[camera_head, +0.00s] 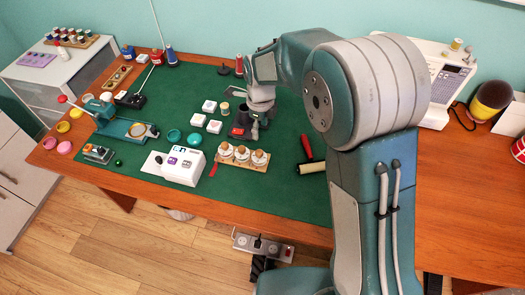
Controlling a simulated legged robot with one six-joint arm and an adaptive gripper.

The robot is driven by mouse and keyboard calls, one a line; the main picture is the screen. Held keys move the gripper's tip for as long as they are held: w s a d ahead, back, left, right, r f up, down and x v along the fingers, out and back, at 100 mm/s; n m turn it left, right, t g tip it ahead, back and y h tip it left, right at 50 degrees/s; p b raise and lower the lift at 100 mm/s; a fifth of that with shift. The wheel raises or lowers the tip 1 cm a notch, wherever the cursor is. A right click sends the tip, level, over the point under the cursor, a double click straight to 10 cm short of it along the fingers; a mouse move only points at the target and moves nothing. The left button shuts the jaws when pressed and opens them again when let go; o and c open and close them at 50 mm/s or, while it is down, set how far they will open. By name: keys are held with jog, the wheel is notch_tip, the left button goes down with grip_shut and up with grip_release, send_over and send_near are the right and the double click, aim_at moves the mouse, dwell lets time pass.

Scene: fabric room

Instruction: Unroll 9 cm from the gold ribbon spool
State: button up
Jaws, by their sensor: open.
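I cannot tell for sure which thing is the gold ribbon spool. Small yellow round pieces, one nearer (63,127) and one farther (76,113), lie at the table's left end beside a pink one (64,147). My gripper (244,128) points down over the middle of the mat, near a small red item (237,132). It is open, and I see nothing held in it. My arm hides the mat's right part.
On the green mat (290,195) are a white box (183,166), a wooden rack with several white-and-brown pieces (243,157), white blocks (209,106) and a red-handled roller (311,167). A sewing machine (447,82) stands right. The mat's front right is clear.

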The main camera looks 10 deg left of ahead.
aim_at(259, 151)
jog(key=f, duration=1.1)
jog(key=shift+s+a, duration=0.15)
jog(key=shift+s, duration=0.05)
jog(key=shift+c, duration=0.2)
grip_shut()
